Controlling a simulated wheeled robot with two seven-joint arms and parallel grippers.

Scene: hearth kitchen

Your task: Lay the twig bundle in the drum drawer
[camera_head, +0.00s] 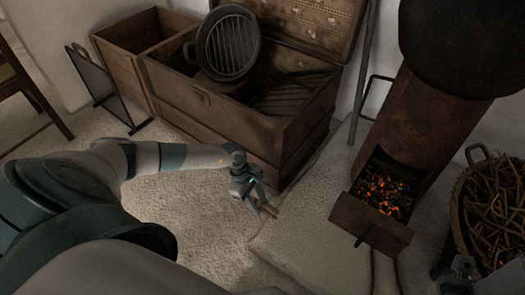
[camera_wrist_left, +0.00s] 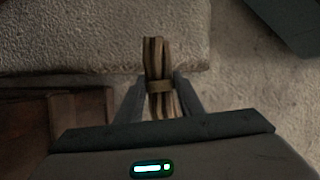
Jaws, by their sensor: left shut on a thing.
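My left gripper (camera_head: 256,197) is shut on the twig bundle (camera_head: 268,208), a small bunch of brown sticks, and holds it in front of the wooden chest. In the left wrist view the bundle (camera_wrist_left: 154,58) shows between the two fingers (camera_wrist_left: 159,97), with a band around its middle. The drum drawer (camera_head: 370,222) is pulled out at the foot of the rusty drum stove (camera_head: 441,115), right of the bundle and apart from it. Glowing embers (camera_head: 387,190) lie in it. A dark part of my right gripper (camera_head: 461,268) shows at the lower right; its jaws are unclear.
A wooden chest (camera_head: 215,110) with a raised lid holds a round grill pan (camera_head: 229,42). A wicker basket (camera_head: 455,215) of twigs stands at the right edge. A pale stone slab (camera_head: 300,235) lies between the chest and the drawer.

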